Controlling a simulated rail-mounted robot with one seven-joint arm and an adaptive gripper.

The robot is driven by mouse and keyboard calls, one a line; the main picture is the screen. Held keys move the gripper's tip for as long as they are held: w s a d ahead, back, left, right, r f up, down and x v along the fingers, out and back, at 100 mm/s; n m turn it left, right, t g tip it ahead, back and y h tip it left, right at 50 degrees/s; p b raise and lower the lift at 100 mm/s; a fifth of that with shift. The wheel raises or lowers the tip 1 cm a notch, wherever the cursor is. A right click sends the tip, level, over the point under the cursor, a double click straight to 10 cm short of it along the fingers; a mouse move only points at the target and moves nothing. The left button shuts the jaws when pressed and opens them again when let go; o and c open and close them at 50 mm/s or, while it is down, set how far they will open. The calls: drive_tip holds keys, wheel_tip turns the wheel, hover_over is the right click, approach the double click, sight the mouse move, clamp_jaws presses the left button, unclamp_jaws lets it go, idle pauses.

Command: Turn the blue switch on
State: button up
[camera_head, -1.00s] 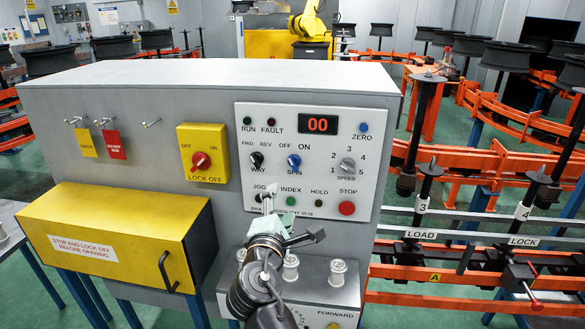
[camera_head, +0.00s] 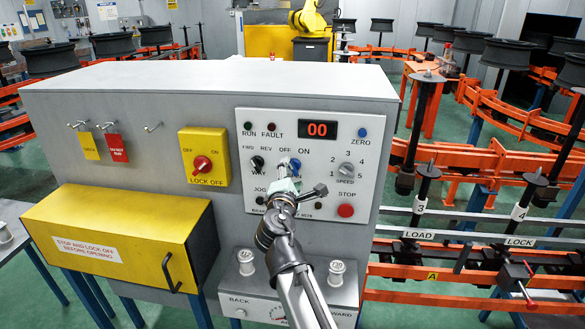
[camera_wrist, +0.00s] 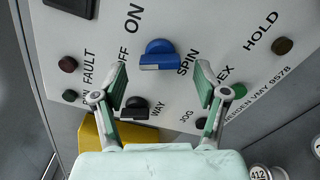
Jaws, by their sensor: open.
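The blue switch, labelled SPIN with OFF and ON above it, is on the grey control panel (camera_head: 366,205). In the head view the switch (camera_head: 295,163) is partly hidden by my gripper (camera_head: 286,174). In the wrist view the blue switch (camera_wrist: 158,53) is in full sight, just beyond and between my fingertips. My gripper (camera_wrist: 160,84) is open and empty there, one finger to each side, apart from the switch. The exact pointing of the knob is hard to tell.
The black WAY knob (camera_wrist: 135,108) lies close to my left finger in the wrist view. The red STOP button (camera_head: 345,210) and SPEED knob (camera_head: 346,170) are to the right. The yellow LOCK OFF plate (camera_head: 216,145) is left. White knobs (camera_head: 246,262) stand on the lower ledge.

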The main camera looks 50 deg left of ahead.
drive_tip(key=shift+x, duration=1.15)
drive_tip(key=c, duration=1.2)
drive_tip(key=shift+o, duration=0.2)
